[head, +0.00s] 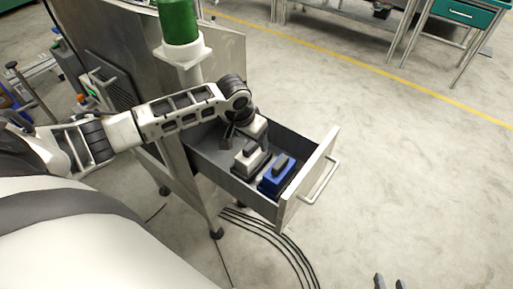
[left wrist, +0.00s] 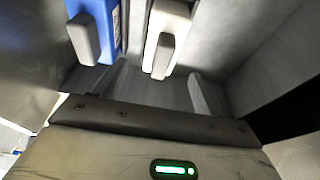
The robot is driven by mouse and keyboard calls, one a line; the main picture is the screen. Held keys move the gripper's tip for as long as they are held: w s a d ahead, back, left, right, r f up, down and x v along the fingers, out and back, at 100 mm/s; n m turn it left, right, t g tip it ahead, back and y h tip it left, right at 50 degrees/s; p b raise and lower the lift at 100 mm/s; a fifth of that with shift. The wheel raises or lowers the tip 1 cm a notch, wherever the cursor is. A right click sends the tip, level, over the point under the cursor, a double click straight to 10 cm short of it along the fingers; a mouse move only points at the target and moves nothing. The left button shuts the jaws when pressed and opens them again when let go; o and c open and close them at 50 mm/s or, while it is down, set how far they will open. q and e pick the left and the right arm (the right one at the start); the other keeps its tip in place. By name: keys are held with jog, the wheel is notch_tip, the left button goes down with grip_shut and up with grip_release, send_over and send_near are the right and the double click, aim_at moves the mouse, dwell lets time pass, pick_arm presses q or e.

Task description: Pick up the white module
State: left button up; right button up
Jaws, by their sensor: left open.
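The white module (head: 249,160) sits in the open drawer, with a dark grey grip block on its top. In the left wrist view the white module (left wrist: 172,18) is at the top middle, its grey grip block (left wrist: 163,55) pointing down the picture. My left gripper (head: 228,139) is over the drawer, just behind and left of the white module in the head view. In the left wrist view its open fingers (left wrist: 158,86) stand apart, with no module held between them. My right gripper (head: 390,283) shows only as two separated fingertips at the bottom edge.
A blue module (head: 275,174) with a grey grip block sits beside the white one, near the drawer front (head: 308,178). It also shows in the left wrist view (left wrist: 104,14). A green cylinder (head: 178,22) stands on the cabinet side. Cables lie on the floor; floor to the right is clear.

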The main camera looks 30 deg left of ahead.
aim_at(251, 144)
pick_arm(q)
jog(key=shift+f, duration=0.55)
jog(key=x, duration=0.4)
jog(key=shift+f+b, duration=0.35)
jog(key=shift+b, duration=0.05)
jog(key=shift+a, duration=0.1)
jog(key=c, duration=1.2)
